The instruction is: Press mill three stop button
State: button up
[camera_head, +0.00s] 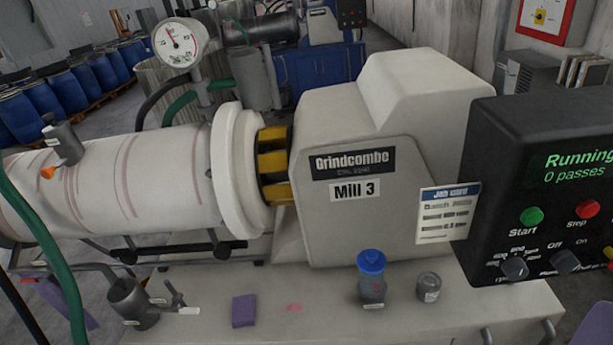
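Mill three (350,170) is a pale machine with a "Grindcombe" plate and a "Mill 3" label on its housing. Its black control box (545,165) stands at the right of the view. The box's green display (578,165) reads "Running, 0 passes". The red stop button (588,209) sits under the display, near the right edge, with a blurred label below it. A green start button (531,216) is to its left. My gripper is not in view.
Dark selector knobs (514,267) sit below the buttons. A job card (447,213) is beside the box. A blue-capped bottle (371,278), a small grey jar (428,287) and a purple sponge (243,311) stand on the mill's base. Blue drums (67,92) line the back left.

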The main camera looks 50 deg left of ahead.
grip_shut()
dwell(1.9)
